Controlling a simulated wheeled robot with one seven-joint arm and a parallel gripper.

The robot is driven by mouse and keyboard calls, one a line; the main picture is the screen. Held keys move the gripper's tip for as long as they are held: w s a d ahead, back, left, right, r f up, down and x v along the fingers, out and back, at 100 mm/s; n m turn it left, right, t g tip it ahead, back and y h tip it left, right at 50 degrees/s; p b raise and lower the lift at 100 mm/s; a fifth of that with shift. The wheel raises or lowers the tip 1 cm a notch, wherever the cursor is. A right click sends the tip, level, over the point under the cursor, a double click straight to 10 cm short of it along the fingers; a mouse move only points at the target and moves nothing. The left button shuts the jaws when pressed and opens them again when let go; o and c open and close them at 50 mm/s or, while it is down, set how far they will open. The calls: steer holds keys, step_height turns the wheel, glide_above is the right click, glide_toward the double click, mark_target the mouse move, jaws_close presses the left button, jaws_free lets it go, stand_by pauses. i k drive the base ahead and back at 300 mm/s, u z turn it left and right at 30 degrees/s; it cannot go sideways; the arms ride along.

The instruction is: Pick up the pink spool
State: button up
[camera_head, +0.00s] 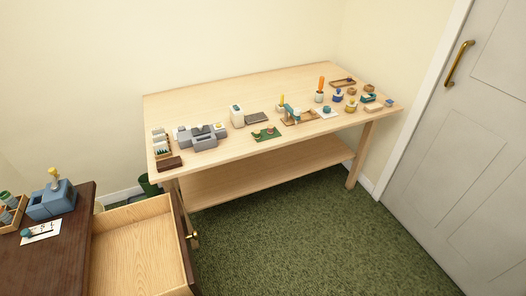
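I cannot make out a clear pink spool at this size. Small pinkish-brown pieces sit on a green mat (258,137) near the front edge of the light wooden table (222,97), but I cannot tell what they are. My gripper is not in view.
Grey organizers (200,140), a white container (237,116) and several small items line the table's front. At lower left are an open, empty drawer (140,250) and a dark cabinet top with a blue holder (50,203). Green carpet (300,235) is clear before the door (465,130).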

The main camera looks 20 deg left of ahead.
mark_target(271, 127)
steer(key=k, duration=0.55)
steer(key=u, duration=0.8)
steer(key=i, duration=1)
steer(key=z, duration=0.05)
